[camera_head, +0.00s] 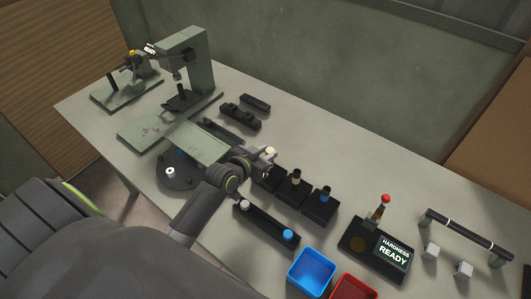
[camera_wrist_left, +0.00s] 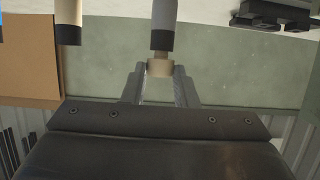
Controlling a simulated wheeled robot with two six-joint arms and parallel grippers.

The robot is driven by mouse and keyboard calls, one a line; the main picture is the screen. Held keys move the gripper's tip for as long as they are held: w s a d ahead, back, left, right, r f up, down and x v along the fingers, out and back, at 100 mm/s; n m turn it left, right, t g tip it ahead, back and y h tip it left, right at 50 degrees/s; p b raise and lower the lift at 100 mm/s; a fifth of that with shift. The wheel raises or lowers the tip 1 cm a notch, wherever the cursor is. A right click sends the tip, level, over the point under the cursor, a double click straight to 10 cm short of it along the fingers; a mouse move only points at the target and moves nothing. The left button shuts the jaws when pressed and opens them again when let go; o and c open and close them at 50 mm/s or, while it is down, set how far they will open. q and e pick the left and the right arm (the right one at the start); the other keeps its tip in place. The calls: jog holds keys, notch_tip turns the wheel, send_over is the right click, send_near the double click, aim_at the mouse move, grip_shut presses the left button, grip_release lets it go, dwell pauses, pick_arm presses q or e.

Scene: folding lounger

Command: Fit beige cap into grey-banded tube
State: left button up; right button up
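My left gripper (camera_wrist_left: 160,76) is shut on the beige cap (camera_wrist_left: 160,68), held between its fingertips. In the left wrist view the cap lies in line with the black end of the grey-banded tube (camera_wrist_left: 163,14), very close to it; I cannot tell whether it is inside. In the head view my left gripper (camera_head: 268,155) is over the leftmost black block (camera_head: 267,183) of the row, with the pale cap (camera_head: 271,149) at its tip. The grey-banded tube is hidden there. My right gripper is not in view.
A beige-banded tube (camera_head: 295,178) and a blue-banded tube (camera_head: 325,192) stand in neighbouring black blocks. A black rack (camera_head: 266,224) holds a grey cap (camera_head: 245,204) and a blue cap (camera_head: 288,235). A blue bin (camera_head: 311,272), a red bin (camera_head: 352,288) and a hardness tester (camera_head: 376,250) are nearby.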

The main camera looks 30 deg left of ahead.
pick_arm(q)
jog(key=o, duration=0.5)
jog(key=shift+c, duration=0.2)
jog(key=shift+s, duration=0.1)
jog(key=b+v, duration=0.2)
jog(key=v, duration=1.5)
jog(key=shift+b, duration=0.4)
jog(key=shift+s+a, duration=0.1)
jog(key=shift+a, duration=0.05)
